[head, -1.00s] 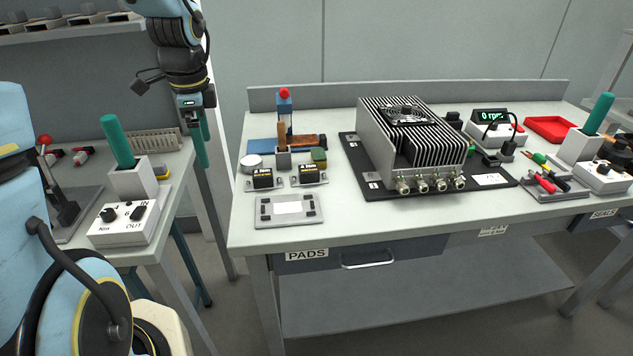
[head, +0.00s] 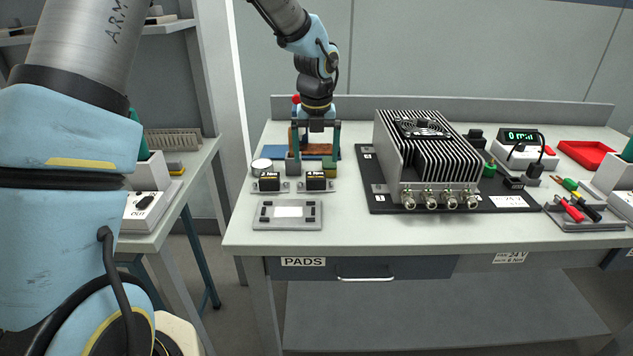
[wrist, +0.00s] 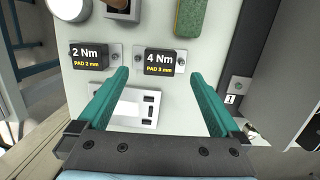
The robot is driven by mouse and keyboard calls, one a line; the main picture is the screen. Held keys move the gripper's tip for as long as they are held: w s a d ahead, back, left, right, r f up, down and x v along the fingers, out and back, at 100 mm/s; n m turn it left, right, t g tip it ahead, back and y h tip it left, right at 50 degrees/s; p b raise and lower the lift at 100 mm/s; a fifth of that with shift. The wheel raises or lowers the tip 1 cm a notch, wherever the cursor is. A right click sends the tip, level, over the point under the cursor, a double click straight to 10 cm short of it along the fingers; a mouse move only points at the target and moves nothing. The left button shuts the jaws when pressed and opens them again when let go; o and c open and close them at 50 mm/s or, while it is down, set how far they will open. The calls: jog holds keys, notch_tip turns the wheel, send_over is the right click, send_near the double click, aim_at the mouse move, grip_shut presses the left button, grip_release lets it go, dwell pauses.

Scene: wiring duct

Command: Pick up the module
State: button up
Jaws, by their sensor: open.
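Nothing in view is labelled "module". The large finned grey unit (head: 455,165) with a fan on top and several round connectors in front stands on a black base plate (head: 375,195). A flat grey plate with a white label (head: 262,216) lies near the front left of the bench. It also shows in the wrist view (wrist: 150,122), partly hidden by the fingers. My gripper (head: 313,168) is open and empty, left of the finned unit. In the wrist view its teal fingers (wrist: 158,75) spread on either side of the black "4 Nm PAD 3 mm" block (wrist: 160,62).
The black "2 Nm" block (head: 269,182) stands left of the 4 Nm one. A round white tin (head: 261,166) and a green sponge (wrist: 190,18) are close by. The bench's front strip is clear.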

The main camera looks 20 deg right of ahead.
aim_at(316, 175)
jog(key=shift+w+d+f+p, duration=0.15)
jog(key=shift+f+p, duration=0.3)
jog(key=shift+f, duration=1.1)
jog(key=shift+w+a+f+p, duration=0.1)
jog(key=shift+f+p, duration=0.35)
jog(key=shift+f, duration=1.05)
jog(key=shift+c, duration=0.2)
grip_shut()
